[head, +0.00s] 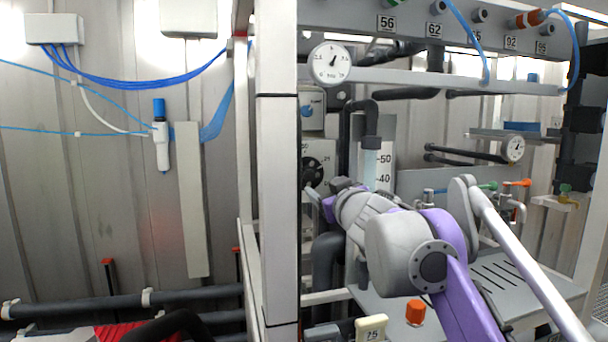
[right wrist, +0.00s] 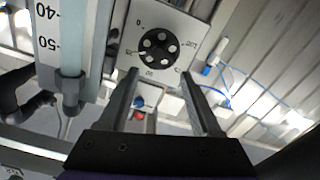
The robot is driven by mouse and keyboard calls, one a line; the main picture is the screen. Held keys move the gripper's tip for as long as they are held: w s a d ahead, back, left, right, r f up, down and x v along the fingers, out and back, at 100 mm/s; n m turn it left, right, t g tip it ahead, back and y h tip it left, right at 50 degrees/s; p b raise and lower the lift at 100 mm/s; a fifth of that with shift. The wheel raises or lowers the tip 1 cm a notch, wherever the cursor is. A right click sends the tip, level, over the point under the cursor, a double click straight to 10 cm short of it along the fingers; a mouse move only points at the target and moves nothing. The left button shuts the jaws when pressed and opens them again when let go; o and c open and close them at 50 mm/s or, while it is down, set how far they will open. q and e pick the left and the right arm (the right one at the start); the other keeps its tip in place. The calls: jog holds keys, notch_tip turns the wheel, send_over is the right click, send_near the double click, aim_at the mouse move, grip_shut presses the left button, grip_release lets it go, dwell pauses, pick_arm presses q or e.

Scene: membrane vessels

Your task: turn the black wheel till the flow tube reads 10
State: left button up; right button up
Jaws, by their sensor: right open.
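The black wheel (right wrist: 158,47) is round with several pale holes, on a light plate with numbers around it. In the head view the wheel (head: 313,171) sits left of the flow tube. My right gripper (right wrist: 158,76) is open and empty, its fingers pointing toward the wheel with their tips just short of it in the picture. Contact is not visible. The flow tube (head: 370,166) has a scale showing 50 and 40; my arm hides its lower part. In the right wrist view the tube (right wrist: 70,40) appears upside down. I cannot tell its reading. My left gripper is not in view.
A round gauge (head: 330,64) hangs above the wheel. Dark pipes (head: 330,255) run close below it and beside the tube. A white post (head: 277,180) stands at the left. An orange knob (head: 415,311) is on the lower shelf.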

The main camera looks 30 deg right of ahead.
aim_at(310, 175)
jog(key=p+x, duration=0.1)
jog(key=x, duration=0.3)
jog(key=p+x, duration=0.1)
jog(key=x, duration=0.4)
jog(key=shift+w+r, duration=0.1)
jog(key=shift+r, duration=0.1)
jog(key=shift+w+d+f, duration=0.1)
jog(key=shift+w, duration=0.45)
jog(key=shift+c, duration=0.3)
grip_shut()
